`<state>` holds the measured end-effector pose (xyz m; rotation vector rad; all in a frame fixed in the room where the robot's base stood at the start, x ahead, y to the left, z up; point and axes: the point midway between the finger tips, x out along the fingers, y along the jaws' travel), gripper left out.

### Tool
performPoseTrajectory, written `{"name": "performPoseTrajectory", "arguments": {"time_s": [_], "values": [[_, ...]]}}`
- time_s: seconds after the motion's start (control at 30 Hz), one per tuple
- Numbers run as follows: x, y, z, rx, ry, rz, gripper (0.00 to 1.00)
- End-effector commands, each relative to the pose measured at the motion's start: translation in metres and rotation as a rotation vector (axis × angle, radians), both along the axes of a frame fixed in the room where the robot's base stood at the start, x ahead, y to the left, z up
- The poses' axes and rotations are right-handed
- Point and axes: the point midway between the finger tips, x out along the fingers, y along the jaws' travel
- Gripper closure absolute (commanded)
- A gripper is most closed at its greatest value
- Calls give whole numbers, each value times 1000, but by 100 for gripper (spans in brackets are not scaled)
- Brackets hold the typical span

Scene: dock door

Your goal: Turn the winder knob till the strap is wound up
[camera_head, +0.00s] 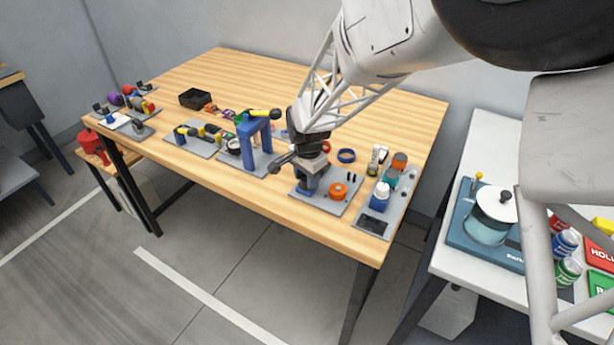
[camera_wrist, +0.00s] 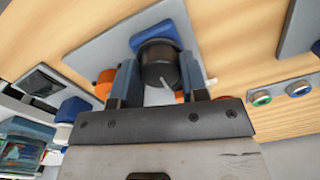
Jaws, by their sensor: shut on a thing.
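The winder knob (camera_wrist: 158,68), black and round with a white line on its face, sits between my gripper's two fingers in the wrist view. My gripper (camera_wrist: 157,64) is shut on it. A blue block (camera_wrist: 156,35) shows behind the knob. In the head view my gripper (camera_head: 309,178) points down over a grey plate (camera_head: 322,206) near the table's front edge, and the knob is hidden behind it. An orange round part (camera_head: 338,191) is on the same plate, just right of the gripper. I cannot make out the strap.
A blue arch stand (camera_head: 254,143) is close on the left. The table's far right corner is clear.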

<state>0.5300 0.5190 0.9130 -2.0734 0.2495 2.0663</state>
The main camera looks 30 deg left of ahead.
Motion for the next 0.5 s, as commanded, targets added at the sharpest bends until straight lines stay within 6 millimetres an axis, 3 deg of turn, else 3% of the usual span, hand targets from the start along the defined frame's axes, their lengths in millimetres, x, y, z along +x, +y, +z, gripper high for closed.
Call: {"name": "performPoseTrajectory", "arguments": {"time_s": [0.2,0.23,0.37,0.5], "values": [[0,0,0,0,1,1,83],[0,0,0,0,1,1,57],[0,0,0,0,1,1,37],[0,0,0,0,0,2,34]]}}
